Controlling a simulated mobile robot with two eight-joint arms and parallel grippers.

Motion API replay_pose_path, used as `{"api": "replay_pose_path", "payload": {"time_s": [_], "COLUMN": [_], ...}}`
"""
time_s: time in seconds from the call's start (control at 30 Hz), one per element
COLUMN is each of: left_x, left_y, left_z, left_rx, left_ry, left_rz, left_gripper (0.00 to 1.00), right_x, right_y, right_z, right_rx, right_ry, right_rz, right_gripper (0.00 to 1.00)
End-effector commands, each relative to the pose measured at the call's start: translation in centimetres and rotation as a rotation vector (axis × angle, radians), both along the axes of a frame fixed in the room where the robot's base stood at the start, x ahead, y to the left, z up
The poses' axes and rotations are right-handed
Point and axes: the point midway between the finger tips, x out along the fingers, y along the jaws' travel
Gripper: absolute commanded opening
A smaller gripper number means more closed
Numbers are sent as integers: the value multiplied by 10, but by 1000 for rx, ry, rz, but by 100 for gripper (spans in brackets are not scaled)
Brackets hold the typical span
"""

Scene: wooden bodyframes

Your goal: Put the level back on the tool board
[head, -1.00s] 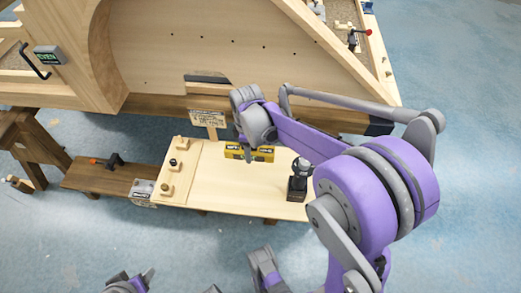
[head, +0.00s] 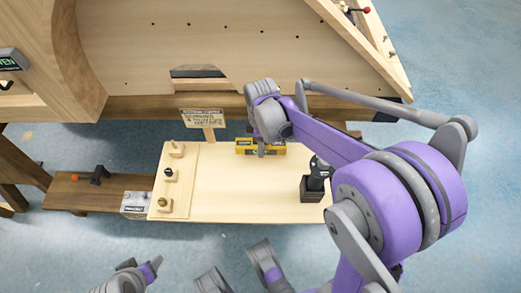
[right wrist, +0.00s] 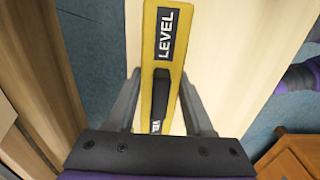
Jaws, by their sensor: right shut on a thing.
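The yellow level (head: 243,147) is at the back edge of the pale tool board (head: 240,190) in the head view. I cannot tell whether it touches the board. My right gripper (head: 262,150) reaches down over its middle and is shut on it. In the right wrist view the level (right wrist: 164,50) shows a black LEVEL label and a dark grip between the two fingers (right wrist: 160,105). Grey and purple parts of mine show at the bottom of the head view. My left gripper's fingers cannot be made out clearly among them.
A black tool in a dark block (head: 315,180) stands on the board's right side. The large wooden frame (head: 150,55) rises at the back. The board's middle is clear.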

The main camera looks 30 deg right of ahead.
Motion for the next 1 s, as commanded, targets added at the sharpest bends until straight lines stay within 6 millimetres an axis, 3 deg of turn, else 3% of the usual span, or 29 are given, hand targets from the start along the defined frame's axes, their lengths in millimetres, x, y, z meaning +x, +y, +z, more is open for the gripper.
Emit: {"api": "replay_pose_path", "payload": {"time_s": [0.27,0.63,0.67,0.83,1.0], "left_x": [2,2,2,2,2], "left_y": [0,0,0,0,0], "left_z": [-14,-16,-16,-15,-15], "left_rx": [0,0,0,0,0], "left_ry": [4,5,5,5,5], "left_rz": [0,0,0,0,0], "left_gripper": [66,66,66,66,66], "right_x": [0,0,0,0,0], "right_y": [0,0,0,0,0], "right_z": [-35,-39,-39,-38,-38], "right_rx": [0,0,0,0,0], "right_ry": [0,0,0,0,0], "right_rz": [0,0,0,0,0], "right_gripper": [0,0,54,82,82]}}
